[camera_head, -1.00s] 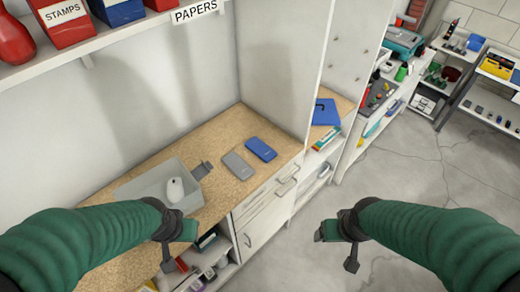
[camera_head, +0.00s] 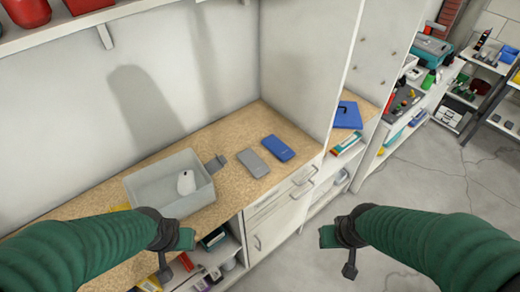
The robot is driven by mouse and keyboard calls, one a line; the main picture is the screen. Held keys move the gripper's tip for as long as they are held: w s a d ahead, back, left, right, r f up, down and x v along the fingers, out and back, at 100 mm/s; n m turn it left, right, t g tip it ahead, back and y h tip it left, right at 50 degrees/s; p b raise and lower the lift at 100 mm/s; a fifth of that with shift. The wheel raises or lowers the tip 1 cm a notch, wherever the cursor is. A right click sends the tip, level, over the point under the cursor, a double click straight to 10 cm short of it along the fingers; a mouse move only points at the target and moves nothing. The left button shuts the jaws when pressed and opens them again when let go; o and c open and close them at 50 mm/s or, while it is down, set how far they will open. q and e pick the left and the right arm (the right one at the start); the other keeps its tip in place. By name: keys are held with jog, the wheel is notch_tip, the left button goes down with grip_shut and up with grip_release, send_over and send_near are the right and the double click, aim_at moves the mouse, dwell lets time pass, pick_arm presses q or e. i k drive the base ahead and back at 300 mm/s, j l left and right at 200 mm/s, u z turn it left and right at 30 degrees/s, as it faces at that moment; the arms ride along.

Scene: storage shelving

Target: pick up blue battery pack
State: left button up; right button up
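The blue battery pack (camera_head: 278,148) lies flat on the speckled tan countertop (camera_head: 232,187), near its right end. A grey pack (camera_head: 253,163) of similar shape lies just left of it. My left gripper (camera_head: 180,238) is in front of the counter, below and left of the packs and apart from them. My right gripper (camera_head: 334,238) is over the floor side, right of the drawers and apart from the packs. Neither gripper appears to hold anything. Their finger openings are too small and turned away to judge.
A grey bin (camera_head: 170,188) with a white mouse (camera_head: 186,182) inside stands left of the packs. A small dark item (camera_head: 216,163) lies between bin and packs. A tall white panel (camera_head: 312,70) bounds the counter on the right. Drawers (camera_head: 283,205) sit below. A shelf (camera_head: 75,32) overhangs upper left.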

aim_at(281, 151)
jog(key=i+l+u, duration=0.2)
jog(key=u, duration=0.2)
jog(key=i+l+u, duration=0.15)
jog(key=l+u, duration=0.25)
jog(key=i+l+u, duration=0.15)
jog(key=l+u, duration=0.3)
